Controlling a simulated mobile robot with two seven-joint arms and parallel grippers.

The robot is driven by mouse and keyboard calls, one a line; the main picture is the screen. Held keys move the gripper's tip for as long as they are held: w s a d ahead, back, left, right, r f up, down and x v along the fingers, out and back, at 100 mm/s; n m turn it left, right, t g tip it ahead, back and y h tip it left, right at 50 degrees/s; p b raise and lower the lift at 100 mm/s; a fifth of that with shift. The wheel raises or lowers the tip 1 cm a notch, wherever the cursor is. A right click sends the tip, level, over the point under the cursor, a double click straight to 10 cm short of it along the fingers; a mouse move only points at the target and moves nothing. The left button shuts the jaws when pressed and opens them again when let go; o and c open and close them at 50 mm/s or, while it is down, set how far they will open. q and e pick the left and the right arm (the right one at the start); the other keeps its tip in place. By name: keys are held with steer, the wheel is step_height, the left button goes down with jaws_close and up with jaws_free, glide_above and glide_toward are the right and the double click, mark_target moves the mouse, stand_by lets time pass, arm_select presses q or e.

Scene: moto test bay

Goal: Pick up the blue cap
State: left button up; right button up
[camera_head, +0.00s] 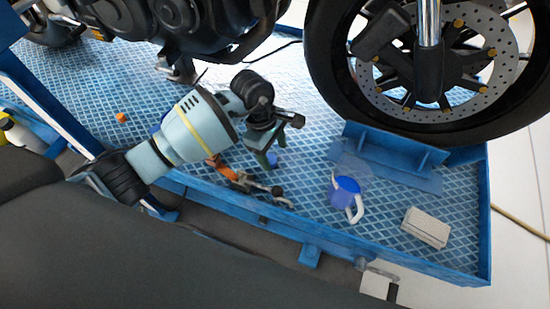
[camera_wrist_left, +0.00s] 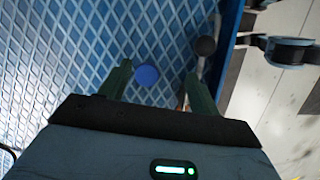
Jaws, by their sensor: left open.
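The blue cap (camera_wrist_left: 147,75) is a small round disc on the blue diamond-pattern platform, seen between my left fingers in the left wrist view. In the head view the cap (camera_head: 272,160) shows just below the fingers. My left gripper (camera_head: 277,140) points down over it, its green fingers apart. In the left wrist view the gripper (camera_wrist_left: 158,73) is open, and the cap lies closer to its left finger. Nothing is held. I cannot tell the exact height of the fingertips above the cap. My right gripper is not in view.
An orange strap with a metal ratchet (camera_head: 240,180) lies close to the gripper. A blue container with a white handle (camera_head: 346,190) and a pale box (camera_head: 426,228) stand to the right. A motorcycle wheel (camera_head: 430,135) is at the upper right. A small orange piece (camera_head: 121,117) lies left.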

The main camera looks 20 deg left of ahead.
mark_target(270, 159)
arm_select(q)
steer(key=w+a, duration=0.1)
steer(key=w+a+y, duration=0.1)
steer(key=shift+w+a+r+m, duration=0.1)
steer(key=shift+a+r+m, duration=0.2)
steer(key=shift+r, duration=0.1)
steer(key=shift+d+f+b, duration=0.2)
steer(key=shift+f+b, duration=0.1)
steer(key=shift+f, duration=0.8)
steer(key=shift+s+d+f+b, duration=0.1)
steer(key=shift+f+b, duration=0.1)
steer(key=shift+f, duration=1.2)
steer(key=shift+s+d+f+b, duration=0.1)
steer(key=shift+f+b, duration=0.1)
steer(key=shift+f, duration=1.2)
steer(key=shift+c, duration=0.3)
steer(key=c, duration=1)
